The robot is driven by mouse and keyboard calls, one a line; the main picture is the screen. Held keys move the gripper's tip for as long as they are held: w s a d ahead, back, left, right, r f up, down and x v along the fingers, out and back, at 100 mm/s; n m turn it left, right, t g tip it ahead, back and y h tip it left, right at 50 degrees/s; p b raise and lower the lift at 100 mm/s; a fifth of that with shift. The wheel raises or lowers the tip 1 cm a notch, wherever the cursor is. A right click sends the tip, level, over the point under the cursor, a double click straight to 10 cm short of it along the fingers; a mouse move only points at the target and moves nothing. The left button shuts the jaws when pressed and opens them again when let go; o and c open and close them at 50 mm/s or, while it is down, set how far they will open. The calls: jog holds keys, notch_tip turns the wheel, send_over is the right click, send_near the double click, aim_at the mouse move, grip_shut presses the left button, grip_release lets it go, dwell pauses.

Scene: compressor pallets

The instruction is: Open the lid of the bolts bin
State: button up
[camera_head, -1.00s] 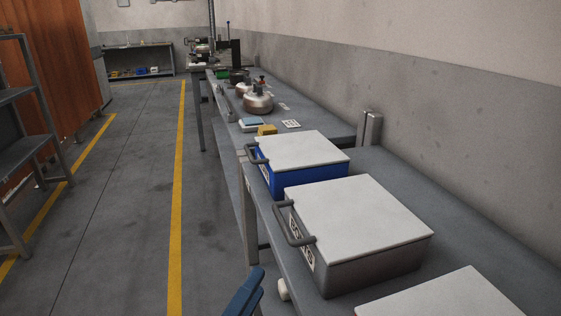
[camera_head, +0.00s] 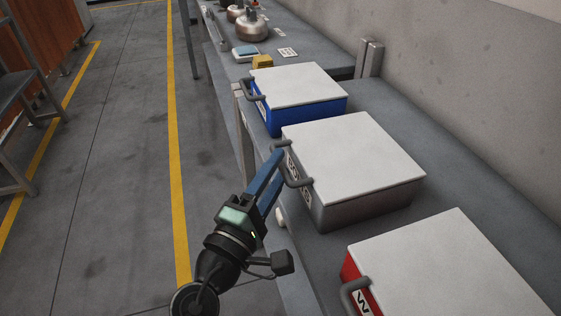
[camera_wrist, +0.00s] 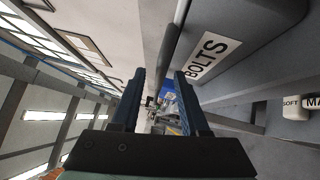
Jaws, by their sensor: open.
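The bolts bin (camera_head: 345,205) is grey with a shut white lid (camera_head: 352,155), the middle of three bins on the bench. Its grey bar handle (camera_head: 291,172) is on the left side. In the wrist view its label (camera_wrist: 212,54) reads BOLTS. My gripper (camera_head: 280,164) is open, with two blue fingers pointing at the handle. In the head view the fingertips overlap the handle's far part. In the wrist view the handle bar (camera_wrist: 172,45) lies ahead, in line with the gap between the fingertips (camera_wrist: 160,75). I cannot tell whether they touch.
A blue bin (camera_head: 300,112) with a white lid stands behind, and a red bin (camera_head: 350,273) with a white lid stands nearer. The bench (camera_head: 440,150) runs along the wall. A yellow block (camera_head: 262,61) lies farther back.

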jog(key=shift+x, duration=0.9)
jog(key=shift+c, duration=0.3)
grip_shut()
dwell(0.6)
